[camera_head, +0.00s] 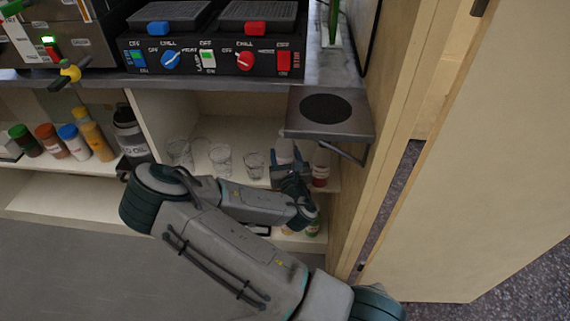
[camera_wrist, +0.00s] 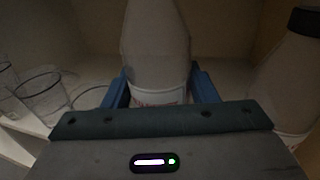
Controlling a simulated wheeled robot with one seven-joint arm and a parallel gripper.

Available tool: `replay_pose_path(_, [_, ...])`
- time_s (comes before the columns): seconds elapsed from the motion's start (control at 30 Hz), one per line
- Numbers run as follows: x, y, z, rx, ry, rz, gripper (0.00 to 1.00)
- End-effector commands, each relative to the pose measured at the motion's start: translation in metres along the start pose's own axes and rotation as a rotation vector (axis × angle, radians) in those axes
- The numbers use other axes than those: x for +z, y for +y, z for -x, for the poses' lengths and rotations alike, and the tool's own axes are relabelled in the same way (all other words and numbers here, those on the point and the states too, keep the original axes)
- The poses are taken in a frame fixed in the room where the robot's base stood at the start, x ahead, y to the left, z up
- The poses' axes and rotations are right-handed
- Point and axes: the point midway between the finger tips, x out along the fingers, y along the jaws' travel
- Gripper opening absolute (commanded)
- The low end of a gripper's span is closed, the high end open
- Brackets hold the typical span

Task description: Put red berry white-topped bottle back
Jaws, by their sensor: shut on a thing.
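My gripper (camera_head: 287,168) is inside the shelf, below the small metal side stand. In the wrist view my gripper's blue fingers (camera_wrist: 160,88) are shut on the sides of a pale bottle (camera_wrist: 157,45) with reddish print on its white label. It looks upright, and its top is cut off in that view. The bottle also shows in the head view (camera_head: 285,149), partly hidden by my gripper. I cannot tell whether its base touches the shelf. A second bottle (camera_head: 320,168) with a red label stands just right of my gripper. In the wrist view this bottle (camera_wrist: 285,80) has a dark band near the top.
Several clear glasses (camera_head: 221,160) stand on the shelf to the left of my gripper. The side stand (camera_head: 343,123) overhangs close above. A wooden panel (camera_head: 372,150) bounds the right side. More bottles (camera_head: 74,142) stand in the left compartment.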

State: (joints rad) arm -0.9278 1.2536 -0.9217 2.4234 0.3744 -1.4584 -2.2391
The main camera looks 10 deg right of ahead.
Motion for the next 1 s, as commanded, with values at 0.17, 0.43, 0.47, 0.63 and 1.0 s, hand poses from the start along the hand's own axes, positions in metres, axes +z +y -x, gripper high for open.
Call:
replay_pose_path(0.17, [-0.027,0.0,0.0,0.0,0.001,-0.001,0.26])
replay_pose_path(0.43, [-0.026,0.001,0.0,0.001,0.0,0.0,0.26])
replay_pose_path(0.47, [-0.027,0.001,0.0,0.001,0.0,0.0,0.26])
replay_pose_path(0.63, [-0.029,0.001,0.0,0.001,0.001,0.0,0.72])
replay_pose_path(1.0, [-0.025,0.001,0.0,0.001,0.0,-0.001,0.74])
